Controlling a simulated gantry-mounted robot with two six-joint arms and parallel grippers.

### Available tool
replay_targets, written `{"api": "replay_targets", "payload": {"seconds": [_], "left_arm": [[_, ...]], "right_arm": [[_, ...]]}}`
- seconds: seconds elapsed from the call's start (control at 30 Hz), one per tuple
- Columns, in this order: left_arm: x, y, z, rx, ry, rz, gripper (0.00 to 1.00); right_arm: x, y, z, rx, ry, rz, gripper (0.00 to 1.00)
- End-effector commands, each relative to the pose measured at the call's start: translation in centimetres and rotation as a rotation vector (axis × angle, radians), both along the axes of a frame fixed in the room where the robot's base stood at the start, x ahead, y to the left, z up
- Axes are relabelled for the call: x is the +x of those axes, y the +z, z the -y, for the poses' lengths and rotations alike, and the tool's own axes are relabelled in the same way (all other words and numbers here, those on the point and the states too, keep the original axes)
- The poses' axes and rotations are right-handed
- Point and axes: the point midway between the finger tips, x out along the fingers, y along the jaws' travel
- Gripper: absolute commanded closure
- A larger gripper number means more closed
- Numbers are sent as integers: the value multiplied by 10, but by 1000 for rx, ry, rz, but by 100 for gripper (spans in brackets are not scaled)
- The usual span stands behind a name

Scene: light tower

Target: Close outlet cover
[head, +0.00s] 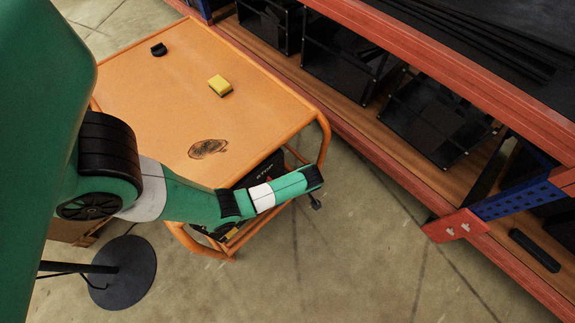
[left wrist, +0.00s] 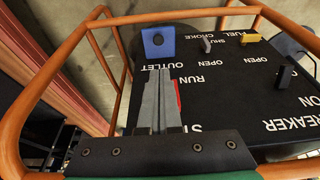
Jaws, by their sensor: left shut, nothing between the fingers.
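The blue outlet cover (left wrist: 158,42) is a square piece with a dark round spot, at the top left of the black control panel (left wrist: 225,105) in the left wrist view, by the word OUTLET. I cannot tell how far it stands open. My left gripper (left wrist: 160,75) is shut and empty. Its fingertips appear just below the cover in that view, with a visible gap in the picture. In the head view the panel is mostly hidden behind my left arm, and I cannot make out the fingers. My right gripper is not in view.
An orange tube frame (left wrist: 70,45) surrounds the panel. A red switch (left wrist: 178,95), grey knob (left wrist: 205,45), yellow lever (left wrist: 252,38) and black knob (left wrist: 284,76) stick out. A yellow block (head: 220,86) lies on the orange top; shelving (head: 400,150) stands to the right.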

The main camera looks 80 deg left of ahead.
Motion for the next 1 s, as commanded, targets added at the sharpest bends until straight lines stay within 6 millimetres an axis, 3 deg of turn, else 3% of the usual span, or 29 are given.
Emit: {"api": "replay_targets", "payload": {"seconds": [0.53,0.7,1.0], "left_arm": [[-17,-113,-23,0,-1,1,100],[-17,-127,-24,1,0,1,100],[-17,-127,-24,1,-1,2,100]], "right_arm": [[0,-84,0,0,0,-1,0],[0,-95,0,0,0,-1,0],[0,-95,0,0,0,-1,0]]}}
